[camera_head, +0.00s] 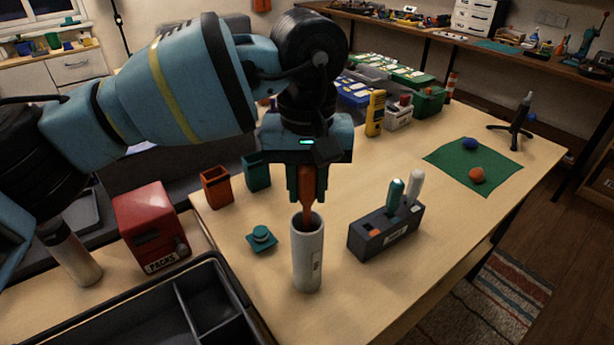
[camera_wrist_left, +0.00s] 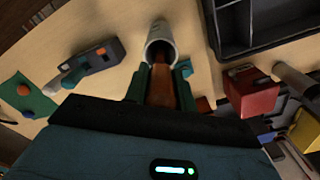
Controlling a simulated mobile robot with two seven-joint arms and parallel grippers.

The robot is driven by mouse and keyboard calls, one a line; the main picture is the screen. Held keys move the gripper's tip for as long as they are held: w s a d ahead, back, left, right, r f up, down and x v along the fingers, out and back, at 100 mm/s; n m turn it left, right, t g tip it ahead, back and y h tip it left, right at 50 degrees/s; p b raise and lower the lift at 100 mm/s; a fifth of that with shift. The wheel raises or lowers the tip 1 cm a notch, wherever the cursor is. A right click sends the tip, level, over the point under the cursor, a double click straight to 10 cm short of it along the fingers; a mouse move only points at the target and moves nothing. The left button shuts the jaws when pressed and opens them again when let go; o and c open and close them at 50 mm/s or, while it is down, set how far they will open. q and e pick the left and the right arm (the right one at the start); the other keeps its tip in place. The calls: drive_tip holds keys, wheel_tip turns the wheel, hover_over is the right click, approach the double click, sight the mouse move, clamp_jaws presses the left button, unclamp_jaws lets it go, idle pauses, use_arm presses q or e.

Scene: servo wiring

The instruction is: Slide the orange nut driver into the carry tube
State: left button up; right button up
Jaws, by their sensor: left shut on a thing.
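The orange nut driver (camera_head: 308,190) is upright in my left gripper (camera_head: 308,195), which is shut on its handle. Its lower end is at the mouth of the grey carry tube (camera_head: 307,260), which stands upright on the table. How far the tip reaches inside is hidden by the tube's rim. In the left wrist view the nut driver (camera_wrist_left: 161,85) lies between the fingers, lined up roughly with the tube's open mouth (camera_wrist_left: 160,48). My right gripper is not in view.
A dark holder block (camera_head: 380,240) with a teal and a white handle stands right of the tube. A teal cap (camera_head: 261,239) lies to its left. A red box (camera_head: 150,230), a black tray (camera_head: 150,310) and two small bins (camera_head: 216,187) are further left. A green mat (camera_head: 460,162) lies at right.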

use_arm(q)
drive_tip(key=shift+f+b, duration=0.5)
drive_tip(key=shift+f, duration=1.05)
drive_tip(key=shift+f, duration=0.1)
drive_tip(key=o, duration=1.1)
wheel_tip(320, 180, up, 8)
drive_tip(key=shift+f, duration=0.1)
drive_tip(key=shift+s, duration=0.1)
